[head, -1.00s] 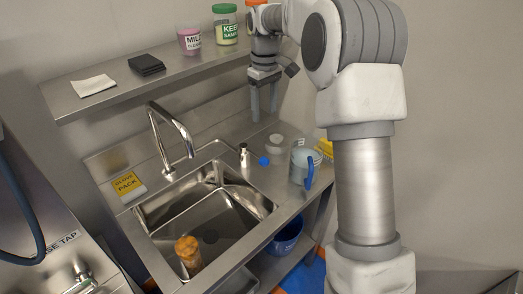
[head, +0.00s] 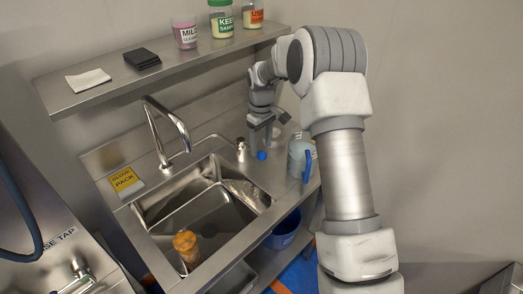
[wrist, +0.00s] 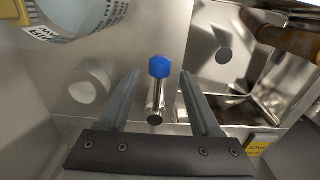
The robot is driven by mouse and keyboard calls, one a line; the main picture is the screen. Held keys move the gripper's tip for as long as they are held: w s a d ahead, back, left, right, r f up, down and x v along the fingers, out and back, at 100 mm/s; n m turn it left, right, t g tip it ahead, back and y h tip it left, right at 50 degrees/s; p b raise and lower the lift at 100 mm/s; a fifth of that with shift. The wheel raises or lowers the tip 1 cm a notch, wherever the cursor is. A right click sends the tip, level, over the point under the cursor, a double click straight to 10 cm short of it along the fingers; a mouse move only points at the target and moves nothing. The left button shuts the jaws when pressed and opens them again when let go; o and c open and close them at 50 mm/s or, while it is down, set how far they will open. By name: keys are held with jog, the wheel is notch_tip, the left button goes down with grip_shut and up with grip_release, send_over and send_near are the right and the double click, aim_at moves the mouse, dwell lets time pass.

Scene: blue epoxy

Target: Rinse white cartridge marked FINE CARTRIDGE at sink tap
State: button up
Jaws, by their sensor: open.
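A brown-orange cylinder (head: 186,248) stands in the steel sink (head: 165,240); a brown cylinder (wrist: 288,40) shows at upper right in the wrist view. I see no white cartridge and no readable FINE CARTRIDGE marking. The chrome gooseneck tap (head: 168,122) arches over the sink's back edge. A blue knob (head: 262,155) on a chrome stem is at the counter right of the sink; this knob (wrist: 159,67) appears between my fingertips in the wrist view. My gripper (head: 261,141) is open and empty, pointing down above the knob. Contact is not clear.
A jug (head: 298,152) with a blue handle stands close right of my gripper. A pale round piece (wrist: 89,86) lies on the counter. A shelf (head: 110,88) with jars runs behind. A blue bucket (head: 284,232) is below.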

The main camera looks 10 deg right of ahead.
jog(key=shift+f, duration=1.45)
jog(key=shift+c, duration=0.3)
grip_shut()
